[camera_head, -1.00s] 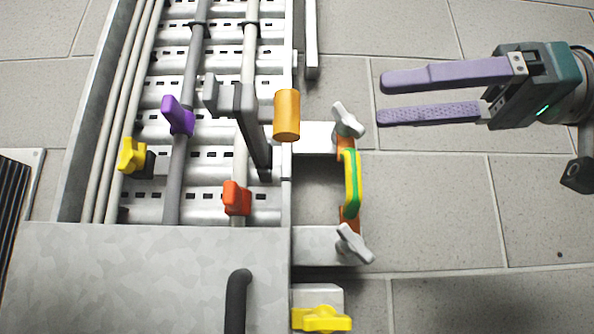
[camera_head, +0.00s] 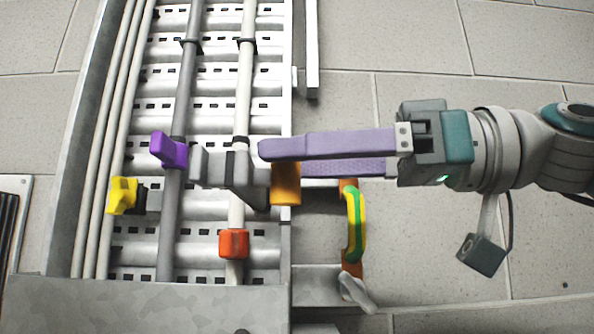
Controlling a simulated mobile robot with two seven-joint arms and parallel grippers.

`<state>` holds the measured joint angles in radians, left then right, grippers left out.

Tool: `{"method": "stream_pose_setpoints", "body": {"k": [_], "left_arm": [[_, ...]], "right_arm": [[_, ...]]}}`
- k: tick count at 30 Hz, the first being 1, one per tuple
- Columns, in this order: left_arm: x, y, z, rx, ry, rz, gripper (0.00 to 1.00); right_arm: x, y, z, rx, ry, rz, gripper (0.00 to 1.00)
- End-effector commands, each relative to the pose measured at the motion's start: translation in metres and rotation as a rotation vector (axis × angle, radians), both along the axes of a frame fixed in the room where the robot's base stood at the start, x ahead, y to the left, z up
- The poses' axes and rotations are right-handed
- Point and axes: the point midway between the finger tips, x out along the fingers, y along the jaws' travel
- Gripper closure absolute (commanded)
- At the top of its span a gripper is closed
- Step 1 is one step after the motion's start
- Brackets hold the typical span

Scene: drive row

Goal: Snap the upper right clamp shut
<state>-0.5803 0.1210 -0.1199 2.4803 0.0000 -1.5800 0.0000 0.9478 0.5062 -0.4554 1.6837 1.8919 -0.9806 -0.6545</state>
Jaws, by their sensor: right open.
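The upper finger lies just above the orange handle in the picture. The lower finger's tip is hidden behind the handle. I cannot tell whether they touch. My left gripper is not in view.
A green-yellow grip (camera_head: 355,225) on an orange bracket is below my fingers. A metal rail (camera_head: 311,50) stands above right. Grey floor is clear at right.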

Motion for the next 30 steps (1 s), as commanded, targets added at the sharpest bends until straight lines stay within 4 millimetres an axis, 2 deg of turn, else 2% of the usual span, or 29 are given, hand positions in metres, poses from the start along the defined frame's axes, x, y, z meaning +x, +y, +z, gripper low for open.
{"method": "stream_pose_setpoints", "body": {"k": [2, 18, 30], "left_arm": [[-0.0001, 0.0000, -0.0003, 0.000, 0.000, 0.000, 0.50], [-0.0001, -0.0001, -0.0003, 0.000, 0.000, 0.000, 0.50], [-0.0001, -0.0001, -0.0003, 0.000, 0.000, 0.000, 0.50]], "right_arm": [[0.0000, -0.0001, -0.0002, 0.000, 0.000, 0.000, 0.40], [0.0001, -0.0005, 0.0002, 0.000, 0.000, -0.001, 1.00], [0.0004, -0.0007, 0.0004, 0.001, 0.000, -0.001, 1.00]]}}
